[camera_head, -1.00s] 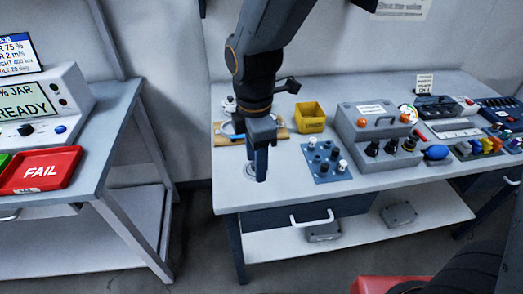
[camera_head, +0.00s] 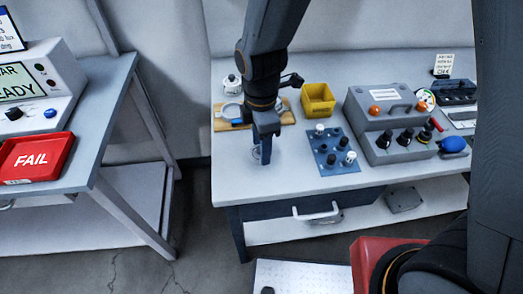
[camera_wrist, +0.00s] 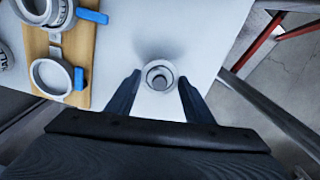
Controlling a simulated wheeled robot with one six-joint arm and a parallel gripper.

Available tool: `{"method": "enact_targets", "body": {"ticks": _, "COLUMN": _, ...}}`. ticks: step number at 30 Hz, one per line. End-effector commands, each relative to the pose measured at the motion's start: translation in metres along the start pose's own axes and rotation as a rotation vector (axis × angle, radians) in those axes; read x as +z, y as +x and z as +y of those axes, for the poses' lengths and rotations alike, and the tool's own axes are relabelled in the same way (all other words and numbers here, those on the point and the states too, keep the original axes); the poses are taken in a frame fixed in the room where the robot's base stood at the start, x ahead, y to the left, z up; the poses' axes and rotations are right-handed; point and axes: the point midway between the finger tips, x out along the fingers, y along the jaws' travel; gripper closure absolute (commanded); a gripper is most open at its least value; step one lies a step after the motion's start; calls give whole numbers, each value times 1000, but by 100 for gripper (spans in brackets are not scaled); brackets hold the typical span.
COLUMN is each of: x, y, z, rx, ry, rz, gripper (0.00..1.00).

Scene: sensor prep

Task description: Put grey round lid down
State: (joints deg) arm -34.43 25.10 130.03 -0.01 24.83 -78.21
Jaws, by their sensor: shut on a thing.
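The grey round lid (camera_wrist: 160,75) shows in the wrist view between the two fingers of my gripper (camera_wrist: 157,88), with a darker ring around its centre. My gripper is shut on it. In the head view my gripper (camera_head: 265,158) points down over the front left part of the table (camera_head: 225,180). The lid (camera_head: 256,154) is partly hidden there by a finger. A soft shadow lies beside the lid on the tabletop. I cannot tell whether the lid touches the table.
A wooden board (camera_head: 219,125) with round metal rings and blue handles lies behind my gripper. A yellow bin (camera_head: 318,100), a blue knob panel (camera_head: 328,165) and a grey control box (camera_head: 362,120) stand to the right. A red FAIL tray (camera_head: 35,158) is on the left bench.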

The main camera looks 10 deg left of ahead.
Motion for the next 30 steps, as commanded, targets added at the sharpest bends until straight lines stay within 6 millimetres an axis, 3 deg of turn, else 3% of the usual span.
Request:
{"method": "enact_targets", "body": {"ticks": 6, "x": 1, "y": 26, "z": -1, "rx": -3, "ry": 2, "rz": -1, "gripper": 73}}
{"method": "enact_targets", "body": {"ticks": 19, "x": 1, "y": 33, "z": 0, "rx": -1, "ry": 1, "rz": 0, "gripper": 73}}
{"method": "enact_targets", "body": {"ticks": 20, "x": 1, "y": 32, "z": 0, "rx": -1, "ry": 2, "rz": 0, "gripper": 47}}
{"method": "enact_targets", "body": {"ticks": 22, "x": 1, "y": 32, "z": 0, "rx": -1, "ry": 1, "rz": 0, "gripper": 36}}
{"method": "enact_targets", "body": {"ticks": 30, "x": 1, "y": 32, "z": 0, "rx": -1, "ry": 1, "rz": 0, "gripper": 33}}
